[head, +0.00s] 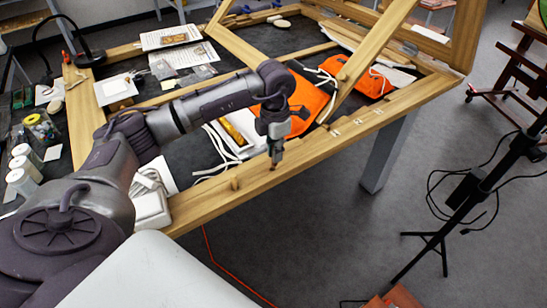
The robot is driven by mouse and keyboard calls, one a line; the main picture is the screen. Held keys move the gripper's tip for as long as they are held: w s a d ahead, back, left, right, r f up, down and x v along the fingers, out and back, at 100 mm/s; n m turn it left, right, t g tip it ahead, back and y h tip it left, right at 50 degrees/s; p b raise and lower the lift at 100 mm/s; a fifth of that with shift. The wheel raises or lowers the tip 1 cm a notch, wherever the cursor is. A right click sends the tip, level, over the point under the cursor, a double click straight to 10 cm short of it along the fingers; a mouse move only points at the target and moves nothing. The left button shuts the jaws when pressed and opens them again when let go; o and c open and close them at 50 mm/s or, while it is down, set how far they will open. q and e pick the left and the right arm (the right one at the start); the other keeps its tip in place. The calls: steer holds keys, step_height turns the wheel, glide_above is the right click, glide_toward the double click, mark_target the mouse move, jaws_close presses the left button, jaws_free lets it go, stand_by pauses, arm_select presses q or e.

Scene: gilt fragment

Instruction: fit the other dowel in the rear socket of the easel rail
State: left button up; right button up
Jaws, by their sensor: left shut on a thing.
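My left gripper (274,146) points down over the front wooden rail (300,150) of the table frame. It is shut on a small brownish piece that looks like a dowel (274,161), mostly hidden by the fingers. The piece's lower end is at or just above the rail; I cannot tell whether it touches or sits in a socket. A short wooden peg (235,184) stands on the same rail to the left. Small pale marks or fittings (334,120) lie farther right along the rail; I cannot make out the sockets. My right gripper is out of view.
Orange pouches (306,102) with white cords lie behind the gripper. A slanting wooden beam (365,60) rises close to its right. Jars (20,183) and a white box (151,207) stand left. A black stand (470,190) is on the floor at right.

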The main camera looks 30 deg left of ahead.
arm_select(q)
steer(key=shift+w+a+f, duration=0.1)
steer(key=shift+a+f, duration=0.15)
steer(key=shift+a, duration=0.1)
steer(key=shift+a+f, duration=0.1)
steer(key=shift+f, duration=0.15)
step_height(320, 180, down, 3)
steer(key=shift+f+p, duration=0.15)
steer(key=shift+p, duration=0.6)
steer(key=shift+f, duration=0.2)
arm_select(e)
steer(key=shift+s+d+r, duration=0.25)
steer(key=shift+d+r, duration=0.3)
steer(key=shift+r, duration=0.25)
arm_select(q)
steer(key=shift+f, duration=0.1)
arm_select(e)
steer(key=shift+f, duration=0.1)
arm_select(q)
steer(key=shift+f, duration=0.15)
steer(key=o, duration=0.7)
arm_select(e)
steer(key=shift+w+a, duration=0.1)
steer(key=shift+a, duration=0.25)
